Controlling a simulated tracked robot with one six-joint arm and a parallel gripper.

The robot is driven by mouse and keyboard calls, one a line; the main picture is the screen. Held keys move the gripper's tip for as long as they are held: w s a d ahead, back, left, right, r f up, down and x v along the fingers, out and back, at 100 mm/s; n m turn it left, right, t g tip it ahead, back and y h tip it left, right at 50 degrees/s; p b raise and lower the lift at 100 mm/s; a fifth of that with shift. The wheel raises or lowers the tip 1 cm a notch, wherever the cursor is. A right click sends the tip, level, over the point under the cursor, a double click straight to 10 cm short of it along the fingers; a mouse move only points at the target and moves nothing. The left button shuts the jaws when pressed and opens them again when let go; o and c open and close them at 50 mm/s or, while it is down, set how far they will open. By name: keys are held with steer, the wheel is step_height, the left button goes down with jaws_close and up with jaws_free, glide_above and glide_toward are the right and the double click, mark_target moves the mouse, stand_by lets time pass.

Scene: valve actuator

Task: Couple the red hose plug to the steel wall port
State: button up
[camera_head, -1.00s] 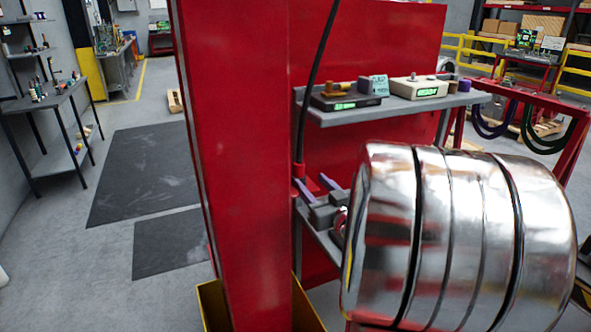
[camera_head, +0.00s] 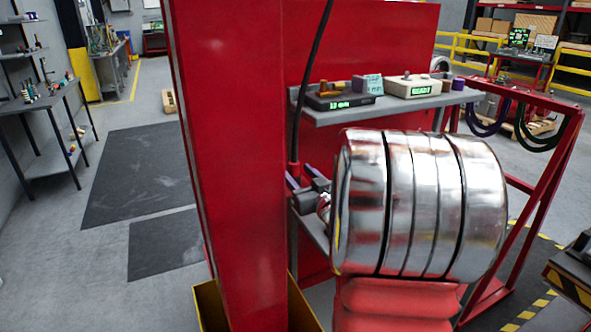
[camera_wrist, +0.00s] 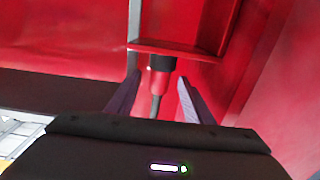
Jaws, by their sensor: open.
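The black hose (camera_head: 312,85) hangs down in front of the red panel in the head view. A red piece that looks like the hose plug (camera_head: 292,172) is at its lower end, partly hidden by the post. My gripper (camera_head: 301,180) is open, its purple fingers close to that piece. In the wrist view my gripper (camera_wrist: 159,80) has one finger on each side of a dark and red fitting (camera_wrist: 160,63) with a thin dark hose (camera_wrist: 156,106). I cannot tell whether the fingers touch it. I cannot make out the steel wall port in either view.
A red post (camera_head: 228,170) stands left of my gripper. A grey shelf (camera_head: 385,108) with several small devices is above my arm. A red rack (camera_head: 540,170) with hanging hoses is at the right. Dark mats (camera_head: 140,180) lie on clear floor at the left.

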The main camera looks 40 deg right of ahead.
stand_by(0.5)
jaws_close()
stand_by(0.4)
